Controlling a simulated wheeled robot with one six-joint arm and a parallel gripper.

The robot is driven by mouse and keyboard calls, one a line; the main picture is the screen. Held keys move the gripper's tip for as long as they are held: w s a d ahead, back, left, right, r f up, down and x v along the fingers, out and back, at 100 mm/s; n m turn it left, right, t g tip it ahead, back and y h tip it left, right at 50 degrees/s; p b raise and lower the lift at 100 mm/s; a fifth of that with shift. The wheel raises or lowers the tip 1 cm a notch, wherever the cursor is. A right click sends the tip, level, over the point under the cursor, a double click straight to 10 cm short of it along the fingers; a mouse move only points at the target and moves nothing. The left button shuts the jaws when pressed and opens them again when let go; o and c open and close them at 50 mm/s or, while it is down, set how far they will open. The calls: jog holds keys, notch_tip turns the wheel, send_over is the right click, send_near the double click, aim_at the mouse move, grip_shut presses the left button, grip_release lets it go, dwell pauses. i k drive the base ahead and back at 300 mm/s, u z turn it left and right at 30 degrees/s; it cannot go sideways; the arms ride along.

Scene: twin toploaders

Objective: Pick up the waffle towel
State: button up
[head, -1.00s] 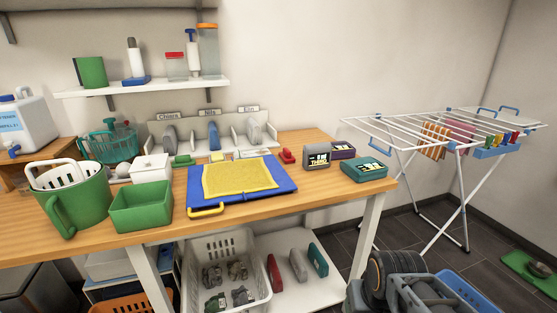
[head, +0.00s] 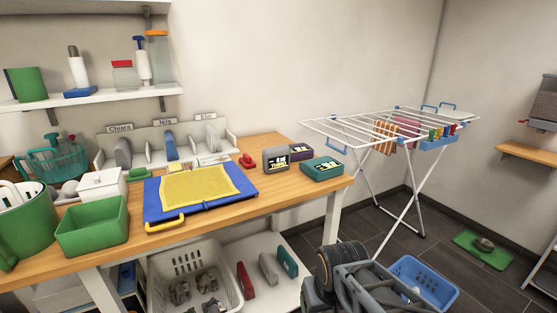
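A yellow, textured cloth (head: 198,184) lies flat on a blue board (head: 240,196) with a yellow handle, on the wooden table. An orange striped cloth (head: 384,136) and a pink cloth (head: 410,130) hang on the white drying rack (head: 330,124) at the right. I cannot tell for sure which of these is the waffle towel. Part of my grey and black arm shows at the bottom, well apart from all the cloths. My gripper's fingers cannot be made out.
A green bin (head: 92,228), a white lidded box (head: 103,187) and several small boxes (head: 322,168) stand on the table (head: 270,152). A white basket (head: 222,262) is below. A blue basket (head: 425,283) and green mat (head: 484,250) lie on the floor. Dark floor (head: 400,232) is open around the rack.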

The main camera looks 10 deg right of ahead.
aim_at(276, 159)
jog(key=z, duration=1.65)
jog(key=i, duration=1)
jog(key=u, duration=1.75)
